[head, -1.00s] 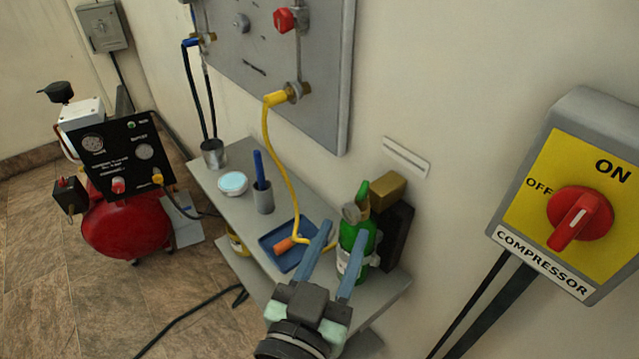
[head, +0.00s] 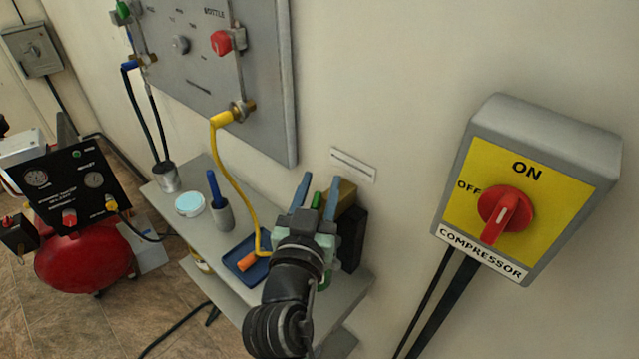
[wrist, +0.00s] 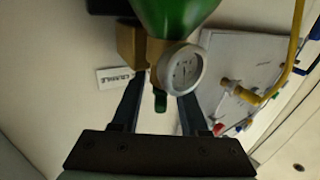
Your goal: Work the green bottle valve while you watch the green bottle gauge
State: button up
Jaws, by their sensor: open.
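The green bottle (wrist: 178,12) shows upside down at the top of the wrist view, with a brass fitting (wrist: 130,44) under it. The green bottle gauge (wrist: 180,68) has a white dial facing the wrist camera; its reading is too small to tell. The green bottle valve (wrist: 160,100) is a small green handle below the fitting. It also shows in the head view (head: 316,200), between my fingers. My gripper (head: 318,180) is open, one finger on each side of the valve with gaps visible. In the head view my gripper and wrist hide most of the bottle.
A yellow hose (head: 232,190) hangs from the wall panel (head: 270,120). The compressor switch box (head: 570,150) is at right.

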grip_shut()
dwell(0.3)
jog(key=shift+f+m+h+b, duration=0.3)
jog(key=shift+h+b, duration=0.2)
jog(key=shift+b, duration=1.25)
jog(key=m+h+b, duration=0.1)
jog(key=h+b, duration=0.1)
jog(key=shift+d+g+b, duration=0.1)
jog(key=shift+g+b, duration=0.3)
jog(key=m+h+b, duration=0.1)
jog(key=b, duration=0.1)
jog(key=m+g+h+b, duration=0.1)
jog(key=h+b, duration=0.1)
jog(key=shift+s+d+m+g, duration=0.15)
jog(key=shift+d+m+g, duration=0.1)
jog(key=shift+m+g, duration=0.05)
jog(key=shift+s+d+r+m+g+h+b, duration=0.1)
jog(key=shift+d+m+g+h+b, duration=0.05)
jog(key=shift+m+g+h+b, duration=0.45)
jog(key=shift+s+d+r+m+g+h+b, duration=0.1)
jog(key=shift+m+g+h+b, duration=0.25)
jog(key=shift+h+b, duration=0.35)
